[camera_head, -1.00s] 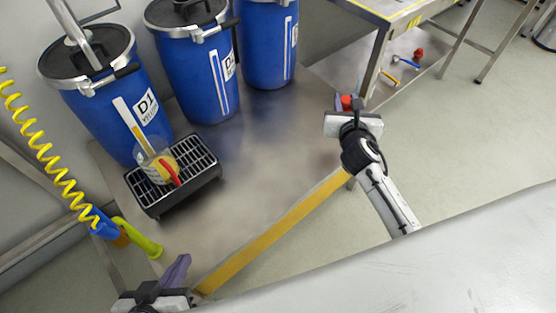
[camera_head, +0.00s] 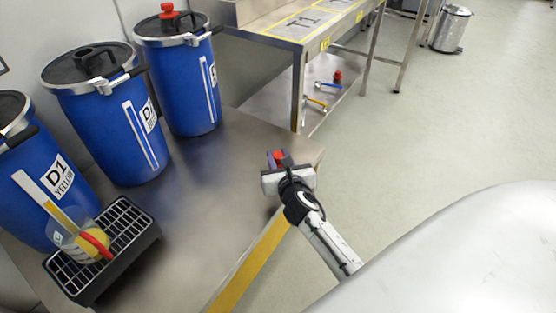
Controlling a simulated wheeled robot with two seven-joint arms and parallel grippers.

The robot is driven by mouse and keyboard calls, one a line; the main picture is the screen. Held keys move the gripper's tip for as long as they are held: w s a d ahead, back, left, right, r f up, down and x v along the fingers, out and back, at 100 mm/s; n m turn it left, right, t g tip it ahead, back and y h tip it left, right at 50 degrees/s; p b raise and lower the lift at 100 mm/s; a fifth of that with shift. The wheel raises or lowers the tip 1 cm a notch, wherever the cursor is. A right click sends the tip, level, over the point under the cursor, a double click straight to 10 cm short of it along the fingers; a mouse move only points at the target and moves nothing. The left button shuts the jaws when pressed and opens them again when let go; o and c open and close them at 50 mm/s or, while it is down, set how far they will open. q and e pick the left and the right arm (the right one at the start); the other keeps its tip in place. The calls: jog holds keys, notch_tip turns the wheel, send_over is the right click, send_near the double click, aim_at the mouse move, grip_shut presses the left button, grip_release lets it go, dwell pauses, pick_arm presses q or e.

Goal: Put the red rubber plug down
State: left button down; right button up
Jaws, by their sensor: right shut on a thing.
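My right gripper (camera_head: 279,160) is shut on the red rubber plug (camera_head: 278,154) near the right edge of the steel table (camera_head: 215,200). Only a small red part of the plug shows between the fingers; the gripper body hides the rest. I cannot tell whether the plug touches the table. My left gripper is out of view.
Blue drums (camera_head: 105,120) stand along the table's back. A black grated tray (camera_head: 140,243) at left holds a jug (camera_head: 75,240) with a red handle. A second table (camera_head: 290,25) has tools on its lower shelf (camera_head: 262,108). The steel table's middle is clear.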

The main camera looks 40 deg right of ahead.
jog(key=shift+f, duration=0.15)
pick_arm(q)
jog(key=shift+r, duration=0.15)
pick_arm(e)
jog(key=o, duration=1)
jog(key=shift+o, duration=0.2)
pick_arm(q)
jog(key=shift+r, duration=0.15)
pick_arm(e)
jog(key=shift+r, duration=0.3)
pick_arm(q)
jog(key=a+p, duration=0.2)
jog(key=p, duration=0.1)
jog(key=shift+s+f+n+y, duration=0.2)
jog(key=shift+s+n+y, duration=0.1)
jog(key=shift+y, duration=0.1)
pick_arm(e)
jog(key=v, duration=1)
jog(key=shift+s+a+r, duration=0.1)
jog(key=shift+s+a, duration=0.05)
jog(key=shift+s, duration=0.05)
jog(key=shift+v, duration=0.8)
